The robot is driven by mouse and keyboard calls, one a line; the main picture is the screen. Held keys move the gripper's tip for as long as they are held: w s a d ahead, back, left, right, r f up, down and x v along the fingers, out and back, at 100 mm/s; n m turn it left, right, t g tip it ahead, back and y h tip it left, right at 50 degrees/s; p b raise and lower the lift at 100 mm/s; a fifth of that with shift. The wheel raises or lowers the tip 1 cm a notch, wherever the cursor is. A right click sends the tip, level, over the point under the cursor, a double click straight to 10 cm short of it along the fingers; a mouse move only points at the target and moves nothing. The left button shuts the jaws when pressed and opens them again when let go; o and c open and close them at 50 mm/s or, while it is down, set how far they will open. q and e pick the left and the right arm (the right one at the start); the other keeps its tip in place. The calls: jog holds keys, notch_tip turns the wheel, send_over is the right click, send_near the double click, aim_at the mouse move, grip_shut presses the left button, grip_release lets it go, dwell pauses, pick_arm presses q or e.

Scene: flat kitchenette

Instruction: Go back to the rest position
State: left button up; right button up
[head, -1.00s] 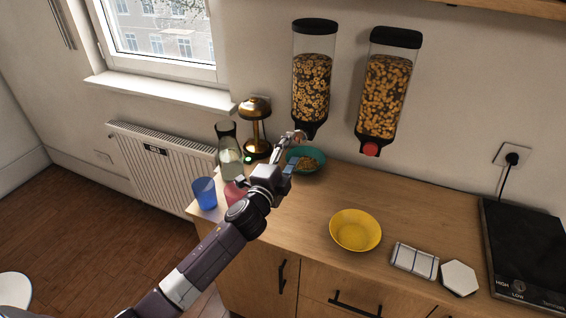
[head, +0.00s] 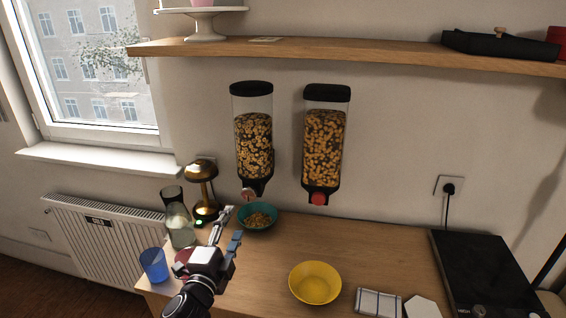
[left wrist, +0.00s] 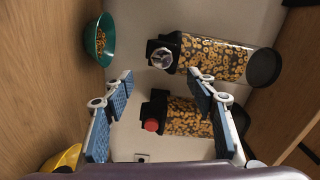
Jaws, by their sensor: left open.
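My left gripper (head: 230,224) is open and empty above the wooden counter (head: 380,260). In the head view it shows just in front and to the left of the teal bowl (head: 257,218), which has cereal in it. In the left wrist view the two blue-padded fingers of the left gripper (left wrist: 160,77) are wide apart with nothing between them. The teal bowl (left wrist: 106,42) is at the upper left there, apart from the fingers. Two cereal dispensers (head: 254,145) (head: 324,148) hang on the wall beyond. My right gripper is in neither view.
A blue cup (head: 154,265), a partly hidden red cup (head: 182,258), a glass carafe (head: 179,225) and a gold lamp (head: 202,172) crowd the counter's left end. A yellow bowl (head: 315,284) stands front centre. A black hob (head: 487,270) is right. A shelf (head: 350,55) runs above.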

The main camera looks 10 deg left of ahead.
pick_arm(q)
jog(key=s+a+f+n+g+y, duration=0.1)
jog(key=s+f+n+g+y, duration=0.1)
jog(key=s+f+n+g, duration=1.05)
jog(key=s+d+f+n+g+h, duration=0.1)
jog(key=s+d+f, duration=0.15)
jog(key=s, duration=0.95)
jog(key=s+d+f+n+g+h, duration=0.1)
jog(key=s+f, duration=0.3)
jog(key=s, duration=0.8)
notch_tip(320, 180, down, 27)
jog(key=s+g, duration=0.1)
jog(key=s, duration=0.2)
jog(key=s+a+f+g, duration=0.1)
jog(key=s+a+f, duration=0.1)
jog(key=s+f, duration=1.4)
jog(key=shift+s+a+m, duration=0.2)
jog(key=shift+a+m, duration=0.15)
jog(key=shift+m, duration=0.1)
